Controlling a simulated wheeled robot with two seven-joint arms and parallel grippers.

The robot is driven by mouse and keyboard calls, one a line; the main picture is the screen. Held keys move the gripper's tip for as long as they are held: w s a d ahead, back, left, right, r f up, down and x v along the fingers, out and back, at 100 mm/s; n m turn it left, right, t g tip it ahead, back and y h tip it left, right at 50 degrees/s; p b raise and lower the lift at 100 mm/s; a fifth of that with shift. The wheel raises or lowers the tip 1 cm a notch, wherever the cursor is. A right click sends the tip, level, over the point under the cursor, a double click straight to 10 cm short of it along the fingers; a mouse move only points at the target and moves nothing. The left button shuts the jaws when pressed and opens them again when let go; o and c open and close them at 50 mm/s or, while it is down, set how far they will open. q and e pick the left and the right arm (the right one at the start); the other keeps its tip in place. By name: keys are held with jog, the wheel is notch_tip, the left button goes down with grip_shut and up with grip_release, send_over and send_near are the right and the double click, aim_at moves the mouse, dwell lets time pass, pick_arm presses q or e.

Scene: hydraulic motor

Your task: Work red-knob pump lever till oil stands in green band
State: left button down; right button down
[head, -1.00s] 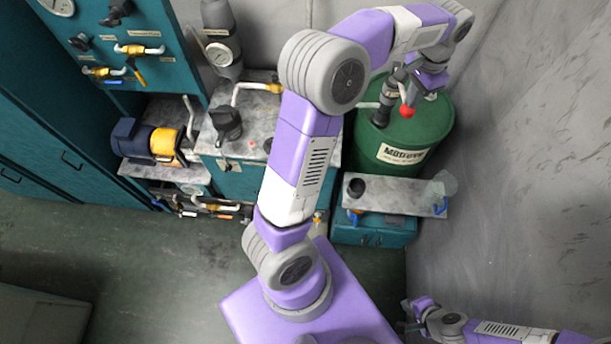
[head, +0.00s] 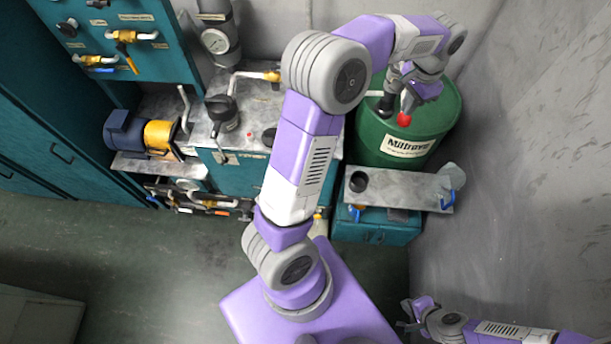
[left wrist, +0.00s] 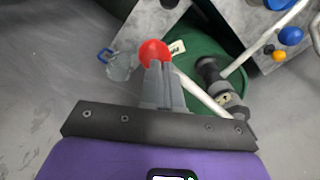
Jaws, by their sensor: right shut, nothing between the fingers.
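The red knob (head: 403,119) of the pump lever shows over the green drum (head: 365,140). My left gripper (head: 407,102) is right at the knob. In the left wrist view, the red knob (left wrist: 154,53) sits at the tips of my left gripper (left wrist: 163,68). Its fingers are close together on the lever (left wrist: 200,94) just by the knob; the exact contact is partly hidden. The pale lever rod runs down right to the dark pump body (left wrist: 225,95). My right gripper (head: 407,315) is shut and empty at the lower right. I cannot make out an oil level or green band.
A grey shelf (head: 400,188) with a dark cup (head: 358,181) and a blue-handled clear vessel stands in front of the drum. A teal valve panel (head: 110,40), a yellow-and-blue motor (head: 140,135) and a bench with pipes lie left. The grey wall is close on the right.

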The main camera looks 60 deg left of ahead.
pick_arm(q)
jog(key=shift+f+b, duration=0.35)
jog(key=shift+f, duration=0.4)
notch_tip(320, 180, up, 8)
jog(key=p, duration=0.7)
notch_tip(320, 180, up, 5)
jog(key=shift+f+p, duration=0.2)
jog(key=shift+p, duration=0.55)
jog(key=shift+r, duration=2)
